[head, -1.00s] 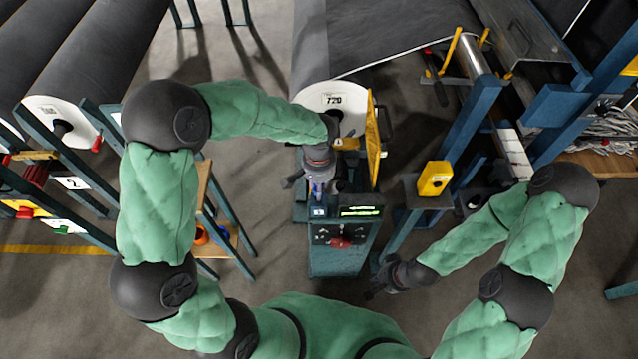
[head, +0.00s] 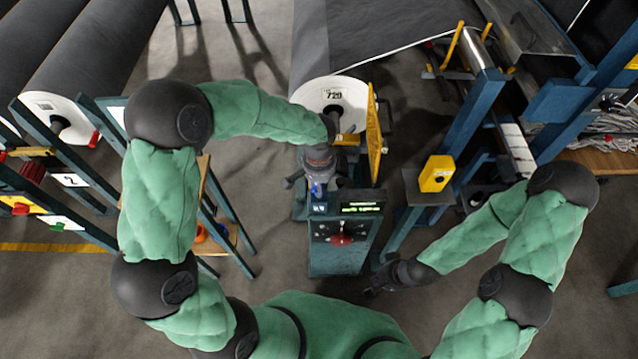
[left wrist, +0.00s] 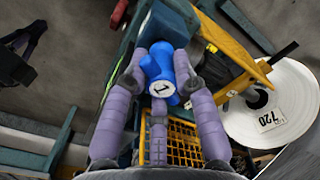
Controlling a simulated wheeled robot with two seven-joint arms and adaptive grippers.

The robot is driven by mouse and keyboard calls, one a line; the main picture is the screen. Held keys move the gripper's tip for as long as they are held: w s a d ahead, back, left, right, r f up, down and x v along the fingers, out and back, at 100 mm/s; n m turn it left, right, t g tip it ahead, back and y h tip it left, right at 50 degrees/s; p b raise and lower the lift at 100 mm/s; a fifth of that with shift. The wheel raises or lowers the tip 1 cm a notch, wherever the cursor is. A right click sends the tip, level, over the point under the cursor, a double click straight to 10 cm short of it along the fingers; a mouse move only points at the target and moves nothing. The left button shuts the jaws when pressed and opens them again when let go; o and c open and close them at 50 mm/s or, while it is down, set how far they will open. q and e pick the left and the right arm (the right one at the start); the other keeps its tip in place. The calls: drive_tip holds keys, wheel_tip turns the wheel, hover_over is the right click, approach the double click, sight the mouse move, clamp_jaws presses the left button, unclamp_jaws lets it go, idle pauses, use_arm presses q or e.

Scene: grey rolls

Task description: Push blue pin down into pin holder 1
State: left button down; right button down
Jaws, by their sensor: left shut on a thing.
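The blue pin (head: 317,188) is at the top of the teal console. In the left wrist view the blue pin (left wrist: 160,70) shows its round end with a white label reading 1. My left gripper (head: 314,181) is over the console, and in the left wrist view its purple fingers (left wrist: 161,62) close on the pin from both sides. The pin's lower end and the mouth of its holder are hidden. A small label (head: 319,209) is on the console just in front of the pin. My right gripper (head: 372,286) hangs low, right of the console, away from the pin; its fingers are too dark to read.
The console (head: 338,258) carries a lit green display (head: 362,209) and a red knob (head: 341,239). A yellow plate (head: 373,135) stands upright behind, beside a roll marked 720 (head: 334,96). A yellow box (head: 436,175) sits on a post to the right.

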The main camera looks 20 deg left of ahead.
use_arm(q)
drive_tip(key=shift+f+b, duration=0.5)
drive_tip(key=shift+f, duration=0.2)
drive_tip(key=c, duration=0.9)
unclamp_jaws()
wheel_tip(320, 180, up, 12)
